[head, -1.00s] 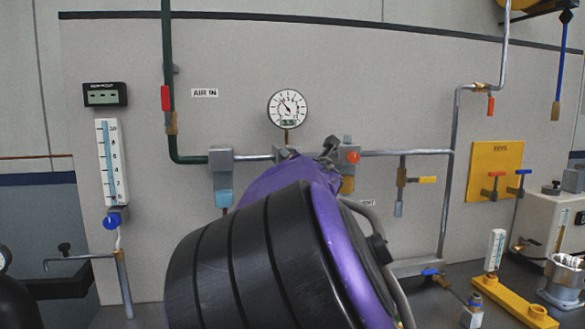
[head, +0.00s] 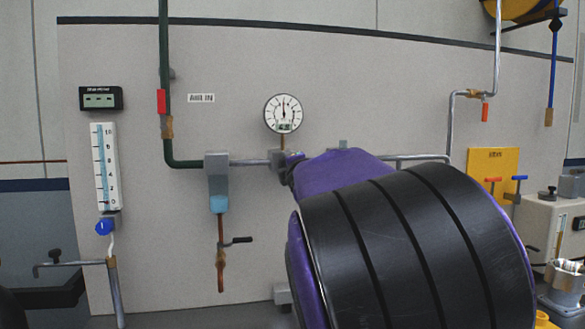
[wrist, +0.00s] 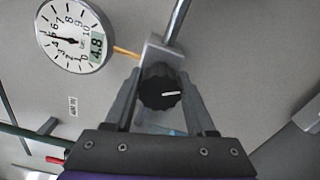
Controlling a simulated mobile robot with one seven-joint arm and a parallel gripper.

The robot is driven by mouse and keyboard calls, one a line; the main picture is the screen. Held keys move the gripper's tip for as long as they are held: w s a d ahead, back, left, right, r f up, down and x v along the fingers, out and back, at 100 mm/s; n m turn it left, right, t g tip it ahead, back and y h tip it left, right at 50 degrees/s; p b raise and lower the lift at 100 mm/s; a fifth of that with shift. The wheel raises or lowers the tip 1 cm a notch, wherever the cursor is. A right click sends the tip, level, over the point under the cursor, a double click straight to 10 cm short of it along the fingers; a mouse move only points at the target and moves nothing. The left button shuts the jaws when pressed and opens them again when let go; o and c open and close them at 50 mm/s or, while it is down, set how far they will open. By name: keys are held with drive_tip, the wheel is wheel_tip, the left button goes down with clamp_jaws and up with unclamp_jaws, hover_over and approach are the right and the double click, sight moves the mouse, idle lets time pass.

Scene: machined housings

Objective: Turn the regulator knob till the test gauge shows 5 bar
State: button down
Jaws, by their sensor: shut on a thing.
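The regulator knob (wrist: 160,94) is black and ribbed with a white pointer line, on a grey block at the pipe. My gripper (wrist: 161,84) has one finger on each side of the knob and is shut on it. The test gauge (wrist: 68,34) is round and white; its digital window reads about 4.8, and its needle lies near the 5 mark. The gauge also shows in the head view (head: 283,113), with its needle pointing nearly straight up. My purple and black arm hides the knob in the head view.
A filter with a light-blue bowl (head: 219,204) hangs left of the regulator. A tube scale (head: 105,165) with a blue knob (head: 104,227) is at the left. A yellow plate (head: 494,165) with small valves is at the right.

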drive_tip(key=shift+r, duration=0.1)
drive_tip(key=shift+c, duration=1.2)
unclamp_jaws()
drive_tip(key=shift+s, duration=0.1)
